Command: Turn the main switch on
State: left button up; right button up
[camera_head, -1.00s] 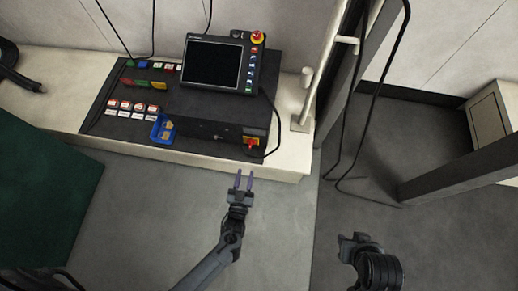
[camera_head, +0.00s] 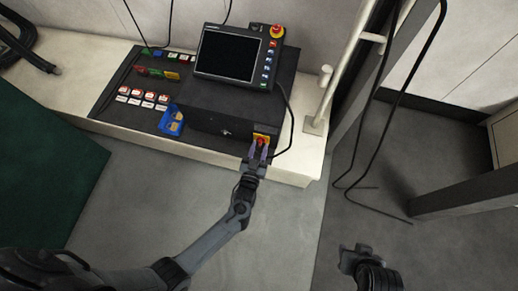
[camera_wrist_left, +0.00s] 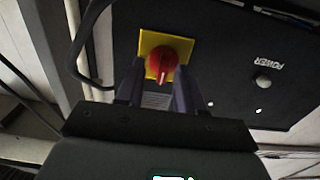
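The main switch is a red rotary knob (camera_wrist_left: 162,60) on a yellow plate (camera_wrist_left: 183,43), on the black front face of the control box; in the head view the knob (camera_head: 261,142) is at the box's right end. My left gripper (camera_head: 259,152) is right at the switch. In the left wrist view its two fingers (camera_wrist_left: 160,85) stand apart, one on either side of the knob's lower part. I cannot tell whether they touch the knob. My right gripper (camera_head: 356,258) is low at the right over the floor, away from the box; its fingers do not show clearly.
A teach pendant (camera_head: 228,55) with a red emergency stop (camera_head: 277,31) sits on top of the box. A black cable (camera_head: 290,125) hangs just right of the switch. A POWER label (camera_wrist_left: 265,63) is beside the switch.

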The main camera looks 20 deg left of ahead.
pick_arm(q)
jog(key=shift+a, duration=0.15)
jog(key=shift+c, duration=0.9)
grip_shut()
